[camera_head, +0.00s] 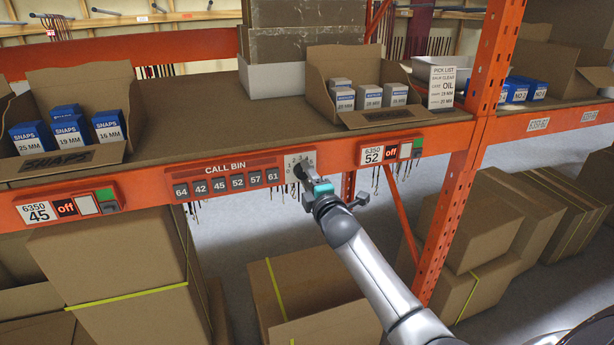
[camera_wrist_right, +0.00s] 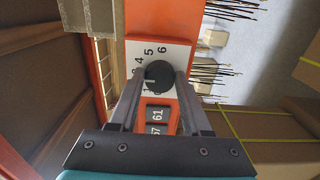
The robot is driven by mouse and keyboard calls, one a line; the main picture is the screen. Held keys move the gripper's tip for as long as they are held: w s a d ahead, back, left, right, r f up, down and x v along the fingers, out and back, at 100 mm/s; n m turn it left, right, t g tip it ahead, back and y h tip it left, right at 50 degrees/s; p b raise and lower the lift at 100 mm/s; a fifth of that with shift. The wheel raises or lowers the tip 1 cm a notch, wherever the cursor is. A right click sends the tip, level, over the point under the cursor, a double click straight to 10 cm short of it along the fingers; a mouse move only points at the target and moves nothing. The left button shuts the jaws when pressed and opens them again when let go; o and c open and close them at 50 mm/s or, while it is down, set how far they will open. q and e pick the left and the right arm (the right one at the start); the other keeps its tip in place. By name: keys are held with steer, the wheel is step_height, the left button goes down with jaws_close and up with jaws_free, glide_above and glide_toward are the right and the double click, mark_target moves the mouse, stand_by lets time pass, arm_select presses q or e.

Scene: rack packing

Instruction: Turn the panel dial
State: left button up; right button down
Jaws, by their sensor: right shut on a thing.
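The panel dial is a round black knob (camera_wrist_right: 159,76) on a white plate with numbers, seen between my fingers in the right wrist view. In the head view its white plate (camera_head: 299,160) sits at the right end of the orange CALL BIN panel (camera_head: 225,169), on the shelf's front beam. My right gripper (camera_head: 303,176) reaches it from below right and covers most of the knob. In the right wrist view the right gripper (camera_wrist_right: 158,92) is shut on the knob, one finger on each side. The numbers 4, 5 and 6 show around it. My left gripper is out of view.
The panel has tiles 64, 42, 45, 52, 57 and 61. A unit marked 52 (camera_head: 391,152) is close on the right and one marked 45 (camera_head: 68,207) is on the left. Open boxes of SNAPS (camera_head: 70,157) and white-blue cartons stand on the shelf above. Large boxes (camera_head: 310,290) fill the space below.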

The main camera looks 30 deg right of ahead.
stand_by(0.3)
steer(key=shift+c, duration=1.8)
jaws_free()
steer(key=shift+s, duration=0.1)
steer(key=b+v, duration=0.1)
steer(key=v, duration=1.4)
steer(key=shift+a, duration=0.1)
